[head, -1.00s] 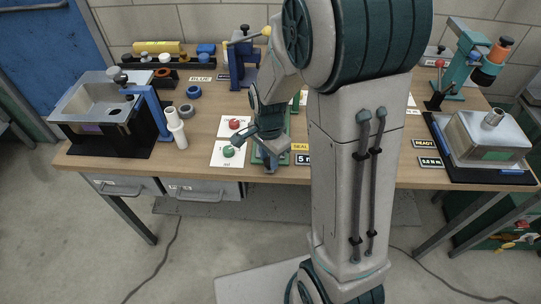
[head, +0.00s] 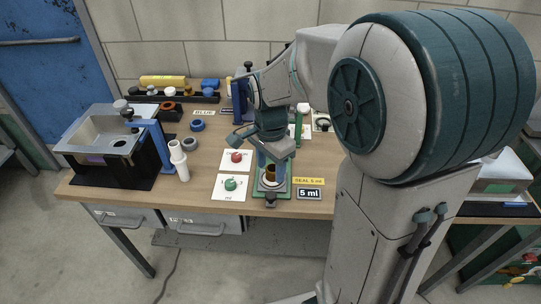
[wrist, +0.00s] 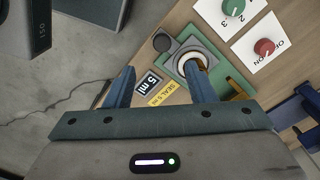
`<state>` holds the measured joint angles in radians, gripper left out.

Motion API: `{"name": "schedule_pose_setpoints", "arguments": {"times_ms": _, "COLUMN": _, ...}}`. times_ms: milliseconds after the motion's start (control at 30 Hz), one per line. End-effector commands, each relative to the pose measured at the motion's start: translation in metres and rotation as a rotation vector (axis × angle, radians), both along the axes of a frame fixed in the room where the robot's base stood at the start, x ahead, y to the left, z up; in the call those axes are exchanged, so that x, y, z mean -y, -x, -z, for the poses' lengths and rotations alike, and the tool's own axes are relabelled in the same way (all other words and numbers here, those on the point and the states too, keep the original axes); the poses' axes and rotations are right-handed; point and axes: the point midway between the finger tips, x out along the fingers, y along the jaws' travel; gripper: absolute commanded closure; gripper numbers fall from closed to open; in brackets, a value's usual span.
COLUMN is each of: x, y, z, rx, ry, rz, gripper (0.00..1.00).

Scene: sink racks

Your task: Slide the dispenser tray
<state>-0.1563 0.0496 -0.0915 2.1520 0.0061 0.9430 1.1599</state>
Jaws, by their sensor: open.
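The tray of the dispenser (head: 271,199), a grey plate with a dark knob at its front end, sits on a green base (head: 284,186) near the front edge of the bench. An amber vial stands on it. In the wrist view the tray's grey plate (wrist: 183,44) shows, with the vial (wrist: 203,64) beside one finger. My gripper (head: 272,160) is open above the tray. Its two blue fingers (wrist: 158,78) are wide apart in the wrist view. I cannot tell whether either finger touches the tray or vial. The rear of the dispenser is partly hidden by my gripper.
Red (head: 236,156) and green (head: 231,184) dial cards lie left of the tray. A "5 ml" label (head: 308,194) lies to its right. A white pipe fitting (head: 179,160) and steel sink unit (head: 108,140) stand further left. My arm hides the bench's right side.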

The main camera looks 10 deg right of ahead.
Motion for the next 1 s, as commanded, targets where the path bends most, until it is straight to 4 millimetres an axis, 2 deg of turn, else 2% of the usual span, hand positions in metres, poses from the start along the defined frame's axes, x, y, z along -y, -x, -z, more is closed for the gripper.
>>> {"name": "schedule_pose_setpoints", "arguments": {"times_ms": 100, "x": 0.0, "y": 0.0, "z": -0.019, "rx": 0.001, "ry": 0.0, "rz": 0.0, "gripper": 0.5}}
{"name": "schedule_pose_setpoints", "arguments": {"times_ms": 233, "x": 0.0, "y": 0.0, "z": -0.029, "rx": 0.001, "ry": 0.0, "rz": 0.001, "gripper": 0.5}}
{"name": "schedule_pose_setpoints", "arguments": {"times_ms": 867, "x": 0.0, "y": 0.0, "z": -0.032, "rx": -0.001, "ry": 0.0, "rz": 0.0, "gripper": 0.5}}
{"name": "schedule_pose_setpoints", "arguments": {"times_ms": 1000, "x": 0.005, "y": 0.02, "z": -0.041, "rx": 0.039, "ry": -0.005, "rz": -0.149, "gripper": 0.5}}
